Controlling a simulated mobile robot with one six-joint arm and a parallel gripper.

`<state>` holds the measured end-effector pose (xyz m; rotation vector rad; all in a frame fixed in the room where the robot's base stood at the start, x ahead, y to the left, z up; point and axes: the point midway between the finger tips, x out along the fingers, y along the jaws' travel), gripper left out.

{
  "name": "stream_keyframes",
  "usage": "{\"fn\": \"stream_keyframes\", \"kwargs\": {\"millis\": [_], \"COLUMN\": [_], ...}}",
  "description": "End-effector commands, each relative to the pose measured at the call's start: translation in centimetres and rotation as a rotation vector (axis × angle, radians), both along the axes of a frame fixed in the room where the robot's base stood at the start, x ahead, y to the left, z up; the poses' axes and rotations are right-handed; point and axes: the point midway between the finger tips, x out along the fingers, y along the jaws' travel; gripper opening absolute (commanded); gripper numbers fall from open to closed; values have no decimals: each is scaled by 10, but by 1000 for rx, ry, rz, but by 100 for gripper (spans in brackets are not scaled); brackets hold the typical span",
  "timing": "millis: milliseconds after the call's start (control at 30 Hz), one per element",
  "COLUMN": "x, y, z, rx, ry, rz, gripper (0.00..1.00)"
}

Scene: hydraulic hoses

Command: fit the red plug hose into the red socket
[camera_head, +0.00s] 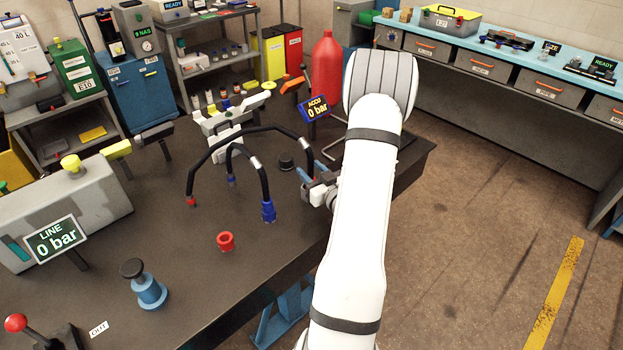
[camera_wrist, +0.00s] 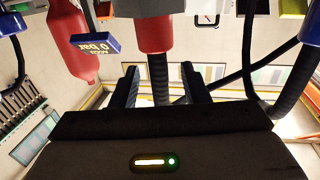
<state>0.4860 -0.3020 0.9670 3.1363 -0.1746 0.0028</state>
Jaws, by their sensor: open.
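The red plug hose (camera_head: 225,137) arches over the black table from a red base fitting (camera_head: 191,201) toward my gripper (camera_head: 304,183). Its near end is hidden at the gripper in the head view. In the wrist view, the red plug (camera_wrist: 153,32) shows large and close, just above my fingers (camera_wrist: 163,84). Its black hose (camera_wrist: 158,75) appears between the two spread fingers, with space at both sides. My gripper is open, and I see no grip on the hose. The red socket (camera_head: 226,241) stands on the table, left of and nearer than the gripper.
A smaller hose with a blue plug (camera_head: 268,211) stands between my gripper and the red socket. A blue fitting with a black knob (camera_head: 149,291) and the LINE display (camera_head: 56,239) are at front left. A red accumulator (camera_head: 327,75) stands behind. Table around the red socket is clear.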

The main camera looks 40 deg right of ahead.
Motion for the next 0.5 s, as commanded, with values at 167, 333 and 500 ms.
{"fn": "stream_keyframes", "kwargs": {"millis": [167,333,500], "x": [23,26,26], "y": [-3,-4,-4], "z": [2,0,0], "rx": [1,1,1], "ry": [1,2,2], "rz": [1,-2,-3], "gripper": [41,41,36]}}
